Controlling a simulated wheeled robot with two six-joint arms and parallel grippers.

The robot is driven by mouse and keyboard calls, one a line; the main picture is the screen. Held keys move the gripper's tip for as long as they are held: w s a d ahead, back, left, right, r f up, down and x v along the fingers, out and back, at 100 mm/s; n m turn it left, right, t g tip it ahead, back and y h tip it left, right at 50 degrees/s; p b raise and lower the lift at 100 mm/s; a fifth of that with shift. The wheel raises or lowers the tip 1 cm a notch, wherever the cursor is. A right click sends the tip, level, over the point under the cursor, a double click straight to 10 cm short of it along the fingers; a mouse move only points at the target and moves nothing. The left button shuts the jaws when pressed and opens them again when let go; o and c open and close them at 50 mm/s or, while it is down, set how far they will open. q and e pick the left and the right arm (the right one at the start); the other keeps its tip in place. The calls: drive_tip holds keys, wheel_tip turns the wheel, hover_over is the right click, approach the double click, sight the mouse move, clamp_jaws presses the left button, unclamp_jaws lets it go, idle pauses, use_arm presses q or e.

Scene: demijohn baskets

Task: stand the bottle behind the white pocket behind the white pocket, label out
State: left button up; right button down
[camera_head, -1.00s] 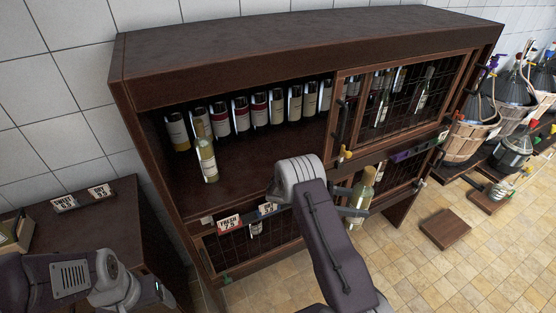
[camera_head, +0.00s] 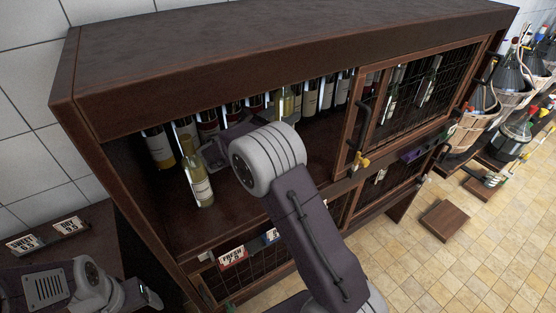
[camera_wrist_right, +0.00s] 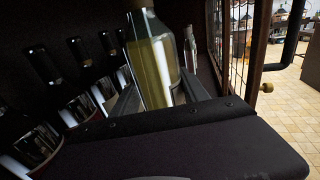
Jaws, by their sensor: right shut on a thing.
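My right gripper (camera_wrist_right: 158,92) is shut on a pale yellow-green bottle (camera_wrist_right: 152,55), upright or slightly tilted in the right wrist view, inside the cabinet. In the head view my wrist hides the fingers. A yellowish bottle (camera_head: 285,101) shows just above the wrist, apparently the held one. Which way its label faces is unclear. A small whitish pocket (camera_head: 205,256) sits at the left of the shelf's front edge, left of the red-backed FRESH card (camera_head: 232,258). Another pale bottle (camera_head: 199,182) stands near the front left. My left arm is folded at lower left; its fingers are unclear.
A row of bottles (camera_head: 158,148) lines the back of the shelf (camera_head: 180,225). A mesh door (camera_head: 362,125) stands right of the opening. The front shelf between the pale bottle and my wrist is partly clear.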

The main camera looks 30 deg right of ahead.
drive_tip(key=shift+s+f, duration=0.75)
drive_tip(key=shift+f, duration=0.25)
drive_tip(key=f, duration=0.2)
drive_tip(key=w+f, duration=0.1)
drive_tip(key=f, duration=0.1)
drive_tip(key=shift+w, duration=0.1)
drive_tip(key=shift+s+f, duration=0.2)
drive_tip(key=shift+f, duration=0.05)
drive_tip(key=shift+s+f, duration=0.2)
drive_tip(key=shift+f, duration=1.05)
drive_tip(key=shift+w+f, duration=0.15)
drive_tip(key=shift+f, duration=0.15)
drive_tip(key=shift+w, duration=0.15)
use_arm(q)
drive_tip(key=shift+s, duration=0.3)
use_arm(e)
drive_tip(key=shift+f, duration=0.1)
drive_tip(key=c, duration=0.6)
unclamp_jaws()
drive_tip(key=shift+s, duration=0.25)
drive_tip(key=shift+w, duration=0.1)
